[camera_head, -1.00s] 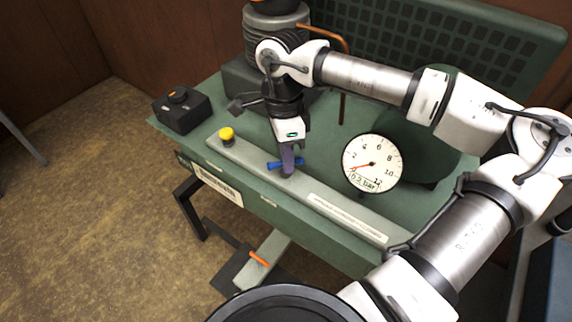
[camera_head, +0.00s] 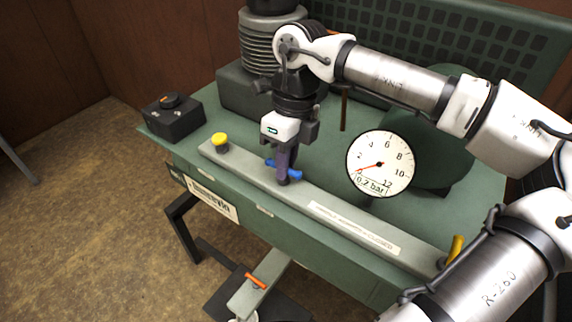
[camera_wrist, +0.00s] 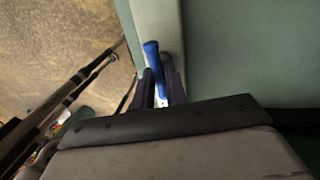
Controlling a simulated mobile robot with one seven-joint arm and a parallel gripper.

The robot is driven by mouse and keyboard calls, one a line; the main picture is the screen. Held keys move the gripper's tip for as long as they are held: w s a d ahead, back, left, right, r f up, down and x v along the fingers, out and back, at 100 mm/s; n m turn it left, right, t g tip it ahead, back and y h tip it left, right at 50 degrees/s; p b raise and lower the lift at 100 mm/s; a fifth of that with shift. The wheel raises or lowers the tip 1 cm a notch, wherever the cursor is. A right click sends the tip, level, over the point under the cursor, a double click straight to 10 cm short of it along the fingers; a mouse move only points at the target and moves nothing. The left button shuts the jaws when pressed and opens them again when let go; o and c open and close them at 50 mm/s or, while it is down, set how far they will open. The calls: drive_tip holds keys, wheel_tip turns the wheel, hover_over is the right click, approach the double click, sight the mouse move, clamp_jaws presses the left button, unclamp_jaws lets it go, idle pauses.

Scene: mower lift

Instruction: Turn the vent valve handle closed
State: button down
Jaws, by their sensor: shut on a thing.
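The blue valve handle (camera_head: 294,174) is a short bar on the grey rail (camera_head: 240,164) along the front of the green bench. It lies at an angle across the rail, its right end nearer the front. My gripper (camera_head: 283,178) points down over it and is shut on its middle, hiding that part. In the wrist view the blue handle (camera_wrist: 153,60) sticks out from between the dark fingers of my gripper (camera_wrist: 162,88). The dial gauge (camera_head: 379,163) behind reads 0.2 bar.
A yellow knob (camera_head: 220,141) stands on the rail's left end, and a yellow lever (camera_head: 455,248) near its right end. A black box (camera_head: 173,119) sits at the bench's left corner. An orange-handled pedal (camera_head: 256,280) is below the bench front.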

drive_tip(key=shift+s+m, duration=0.1)
drive_tip(key=shift+m, duration=0.3)
drive_tip(key=c, duration=1.5)
unclamp_jaws()
drive_tip(key=shift+o, duration=0.2)
drive_tip(key=shift+r, duration=0.1)
wheel_tip(320, 180, up, 13)
drive_tip(key=w+d, duration=0.1)
drive_tip(key=w, duration=0.1)
drive_tip(key=shift+d+r, duration=0.2)
drive_tip(key=shift+d, duration=0.05)
drive_tip(key=shift+w, duration=0.1)
